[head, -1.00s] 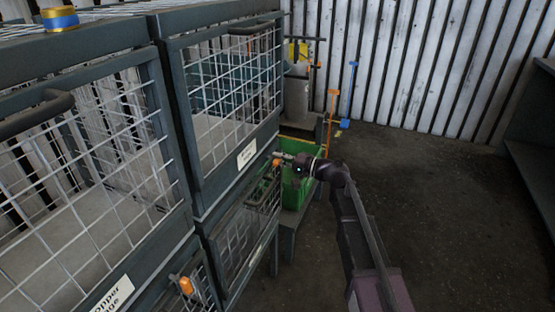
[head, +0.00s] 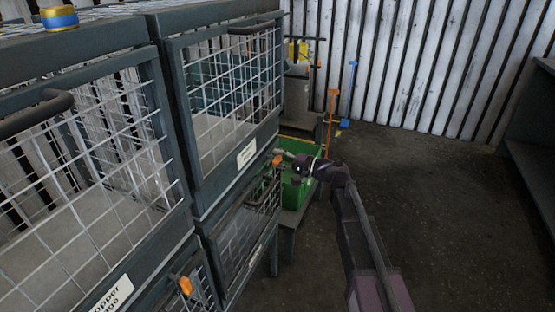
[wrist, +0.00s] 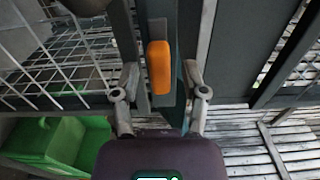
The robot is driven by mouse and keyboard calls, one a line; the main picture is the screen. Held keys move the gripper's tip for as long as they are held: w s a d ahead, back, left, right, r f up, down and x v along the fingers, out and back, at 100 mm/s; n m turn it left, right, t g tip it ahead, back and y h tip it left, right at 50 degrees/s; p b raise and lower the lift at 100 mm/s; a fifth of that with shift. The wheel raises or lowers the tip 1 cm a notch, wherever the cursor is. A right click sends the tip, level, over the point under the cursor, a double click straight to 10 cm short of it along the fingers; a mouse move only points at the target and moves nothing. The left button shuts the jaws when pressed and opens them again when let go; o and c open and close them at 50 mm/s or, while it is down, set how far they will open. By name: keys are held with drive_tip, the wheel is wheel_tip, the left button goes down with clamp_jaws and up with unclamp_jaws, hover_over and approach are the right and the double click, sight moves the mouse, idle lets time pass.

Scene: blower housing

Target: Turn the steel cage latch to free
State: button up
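An orange latch (head: 277,160) sits at the right edge of the cage stack, at the top corner of a lower mesh door. In the wrist view the orange latch (wrist: 159,67) stands upright on a dark frame post. My gripper (head: 285,154) is at this latch. In the wrist view my gripper (wrist: 161,72) has its two fingers spread, one on each side of the latch, with gaps visible between. The label of this cage is too small to read, so I cannot confirm it is the steel one.
A second orange latch (head: 186,286) is on the lower left cage. A label ending in "opper" (head: 110,297) marks a left cage. A green bin (head: 296,190) stands behind my gripper. A blue and yellow roll (head: 59,17) lies on top. The floor (head: 440,200) at right is clear.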

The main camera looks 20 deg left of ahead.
drive_tip(key=shift+d, duration=0.15)
drive_tip(key=d, duration=1.1)
drive_tip(key=shift+s+d, duration=0.35)
drive_tip(key=shift+s, duration=0.1)
drive_tip(key=s+d+f+n+h, duration=0.1)
drive_tip(key=s+d+f+h, duration=0.35)
drive_tip(key=d+f, duration=0.25)
drive_tip(key=s+d+f+h, duration=0.4)
drive_tip(key=d+f+h, duration=0.2)
drive_tip(key=d+f, duration=0.1)
drive_tip(key=s+d+f+g+h, duration=0.15)
drive_tip(key=s+d+h, duration=0.25)
drive_tip(key=d, duration=0.4)
drive_tip(key=s+d+f+h, duration=0.3)
drive_tip(key=s+d+h, duration=0.1)
drive_tip(key=d, duration=0.5)
wheel_tip(320, 180, up, 30)
drive_tip(key=p, duration=2.9)
drive_tip(key=shift+w+a+f+p, duration=0.15)
drive_tip(key=shift+a+p, duration=0.2)
drive_tip(key=shift+p, duration=0.05)
